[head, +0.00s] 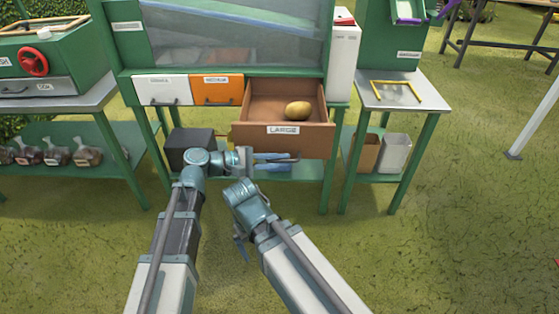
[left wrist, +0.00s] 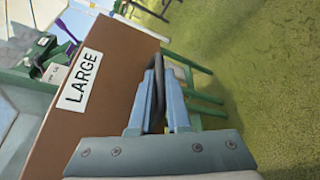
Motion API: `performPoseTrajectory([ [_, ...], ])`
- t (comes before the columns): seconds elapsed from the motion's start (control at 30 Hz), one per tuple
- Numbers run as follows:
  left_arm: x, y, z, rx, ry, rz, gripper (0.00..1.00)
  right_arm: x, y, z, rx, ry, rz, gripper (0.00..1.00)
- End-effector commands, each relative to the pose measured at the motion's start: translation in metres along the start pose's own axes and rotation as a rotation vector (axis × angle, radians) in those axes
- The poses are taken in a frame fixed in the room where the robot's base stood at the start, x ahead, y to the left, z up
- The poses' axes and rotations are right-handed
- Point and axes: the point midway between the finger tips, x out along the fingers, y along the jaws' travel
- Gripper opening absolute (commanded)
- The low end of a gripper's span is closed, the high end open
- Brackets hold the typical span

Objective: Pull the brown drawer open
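The brown drawer (head: 305,143), labelled LARGE, stands pulled out of the green bench, with its inside showing and a potato (head: 297,110) in it. Its front fills much of the left wrist view (left wrist: 105,95). My left gripper (head: 285,159) is at the drawer front, and its two fingers (left wrist: 158,85) stand on either side of the dark handle (left wrist: 157,65), closed on it. My right gripper (head: 241,248) hangs low in front of the bench, away from the drawer. It is mostly hidden behind its own wrist.
A white drawer (head: 163,90) and an orange drawer (head: 217,89) are shut to the left. A dark box (head: 189,148) stands on the lower shelf. A side table (head: 385,100) with a yellow frame stands to the right. The grass in front is free.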

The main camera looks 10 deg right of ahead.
Motion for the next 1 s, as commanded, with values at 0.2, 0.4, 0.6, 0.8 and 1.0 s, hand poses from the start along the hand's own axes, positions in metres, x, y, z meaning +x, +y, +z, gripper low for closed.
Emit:
performPoseTrajectory([
  [0.2,0.0,0.0,-0.001,-0.001,0.001,0.0,0.27,0.0,0.0,0.0,0.0,0.0,0.0,0.93],
  [0.4,-0.003,0.0,0.0,-0.001,0.001,0.0,0.27,-0.001,0.0,0.0,0.0,0.0,0.0,0.93],
  [0.6,-0.031,0.001,0.001,-0.001,0.005,0.002,0.27,-0.009,0.001,0.001,0.0,0.0,-0.001,0.93],
  [0.8,-0.076,0.002,0.001,-0.002,0.005,0.002,0.27,-0.018,0.001,0.001,0.001,0.0,-0.003,0.93],
  [1.0,-0.113,0.001,0.0,-0.001,0.004,0.002,0.27,-0.026,0.002,0.002,0.001,0.0,-0.004,0.93],
])
